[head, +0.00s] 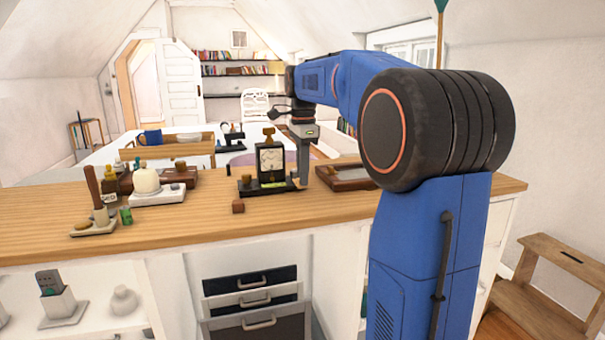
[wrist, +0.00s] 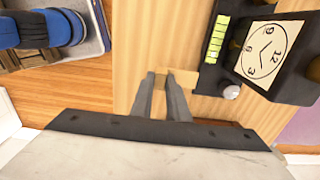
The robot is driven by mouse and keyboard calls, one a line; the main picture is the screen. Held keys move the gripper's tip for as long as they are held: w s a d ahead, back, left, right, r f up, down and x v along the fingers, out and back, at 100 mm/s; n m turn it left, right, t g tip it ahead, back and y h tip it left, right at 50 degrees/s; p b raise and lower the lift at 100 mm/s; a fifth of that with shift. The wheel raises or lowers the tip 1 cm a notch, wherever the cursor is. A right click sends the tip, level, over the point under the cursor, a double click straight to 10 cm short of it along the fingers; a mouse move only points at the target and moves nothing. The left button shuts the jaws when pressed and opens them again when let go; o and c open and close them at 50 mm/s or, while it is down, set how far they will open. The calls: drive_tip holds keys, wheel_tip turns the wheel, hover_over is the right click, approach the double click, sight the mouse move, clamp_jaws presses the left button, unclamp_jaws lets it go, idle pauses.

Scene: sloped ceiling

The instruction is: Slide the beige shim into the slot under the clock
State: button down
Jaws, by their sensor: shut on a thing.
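The clock (head: 271,160) is a dark upright block with a pale dial, on a dark base on the wooden counter. In the wrist view the clock (wrist: 265,52) lies to the right, with a green-yellow strip and a round silver knob by its base. My gripper (wrist: 162,76) is shut on the beige shim (wrist: 184,76), whose free end points right and reaches the edge of the clock's dark base. I cannot tell whether it has entered the slot. In the head view my gripper (head: 302,184) is just right of the clock; the shim is not clear there.
A framed tray (head: 346,177) lies right of my gripper. A white block with a knob (head: 148,185) and other small items stand on the left. The counter's front middle is clear.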

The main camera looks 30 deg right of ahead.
drive_tip(key=shift+f, duration=0.15)
drive_tip(key=shift+f, duration=2.1)
drive_tip(key=shift+w+d, duration=0.25)
drive_tip(key=shift+w, duration=0.6)
drive_tip(key=shift+w+d, duration=0.25)
drive_tip(key=shift+w, duration=0.6)
drive_tip(key=shift+w+d, duration=0.25)
drive_tip(key=shift+w, duration=0.65)
drive_tip(key=c, duration=1.6)
unclamp_jaws()
drive_tip(key=shift+c, duration=0.2)
drive_tip(key=shift+w, duration=0.1)
drive_tip(key=shift+c, duration=0.2)
drive_tip(key=shift+r, duration=0.1)
